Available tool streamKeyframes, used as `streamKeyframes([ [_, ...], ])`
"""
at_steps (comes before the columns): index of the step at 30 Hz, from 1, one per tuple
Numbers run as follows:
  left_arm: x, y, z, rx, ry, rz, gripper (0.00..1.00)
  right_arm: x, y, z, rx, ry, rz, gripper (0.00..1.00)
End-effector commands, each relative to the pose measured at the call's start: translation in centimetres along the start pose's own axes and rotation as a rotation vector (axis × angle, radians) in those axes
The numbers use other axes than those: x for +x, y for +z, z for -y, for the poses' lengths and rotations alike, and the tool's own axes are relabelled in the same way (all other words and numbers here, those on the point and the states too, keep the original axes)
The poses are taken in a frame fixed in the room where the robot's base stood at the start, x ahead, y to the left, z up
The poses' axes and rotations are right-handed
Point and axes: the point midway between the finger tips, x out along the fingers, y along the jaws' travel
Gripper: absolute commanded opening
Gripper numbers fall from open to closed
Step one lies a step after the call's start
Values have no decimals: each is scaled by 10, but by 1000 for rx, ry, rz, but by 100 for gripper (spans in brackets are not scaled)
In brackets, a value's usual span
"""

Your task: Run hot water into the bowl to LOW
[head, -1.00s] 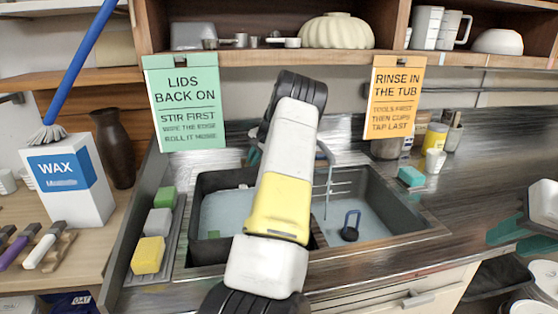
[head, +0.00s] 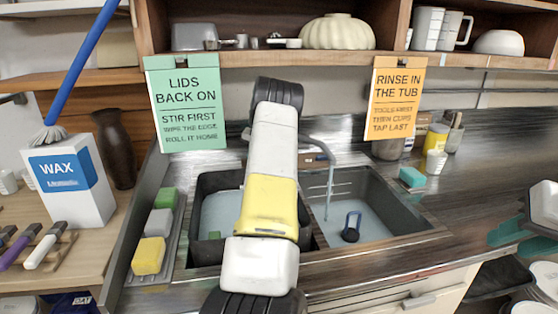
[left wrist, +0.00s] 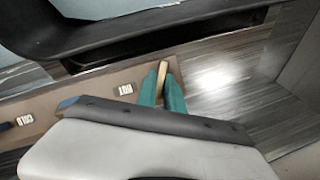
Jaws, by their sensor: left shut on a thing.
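The sink has a left basin (head: 205,185) and a right basin (head: 400,205), both with pale blue water showing. A grey spout (head: 322,152) arches over the right basin, and a thin pale stream seems to fall from it. Faint level lines (head: 341,185) mark the right basin's back wall; their words are too small to read. A dark plug with a blue ring (head: 351,232) sits in that basin. In the left wrist view, my left gripper (left wrist: 163,88) is shut on a beige tap handle (left wrist: 162,72) beside the HOT label (left wrist: 126,88). My right gripper (head: 520,238) is open and empty.
The COLD label (left wrist: 25,119) is on the same brown panel. My left arm hides the middle of the sink. Sponges (head: 158,223) line the sink's left side. The right counter is mostly clear.

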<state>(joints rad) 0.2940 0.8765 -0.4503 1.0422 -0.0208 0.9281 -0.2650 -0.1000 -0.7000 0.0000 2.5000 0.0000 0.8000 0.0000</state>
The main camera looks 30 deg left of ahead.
Motion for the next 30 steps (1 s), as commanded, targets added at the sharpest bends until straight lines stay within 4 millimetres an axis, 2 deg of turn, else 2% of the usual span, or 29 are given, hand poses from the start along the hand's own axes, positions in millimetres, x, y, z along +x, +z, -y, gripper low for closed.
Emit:
streamKeyframes([
  [10, 1, 1, 0, -1, 1, 2, 0, 0, 0, 0, 0, 0, 0, 33],
  [11, 1, 1, 0, -1, 1, 2, 18, 0, 0, 0, 0, 0, 0, 33],
  [13, 1, 1, 0, -1, 1, 2, 31, 0, 0, 0, 0, 0, 0, 33],
  [14, 0, 1, 0, -1, 1, 2, 34, 0, 0, 0, 0, 0, 0, 33],
  [23, -1, 0, 0, -1, 0, 0, 34, 0, 0, 0, 0, 0, 0, 33],
  [26, -9, -1, 0, 0, 0, -2, 34, 0, 0, 0, 0, 0, 0, 33],
  [30, -32, -1, 0, 0, 1, -3, 34, 0, 0, 0, 0, 0, 0, 33],
])
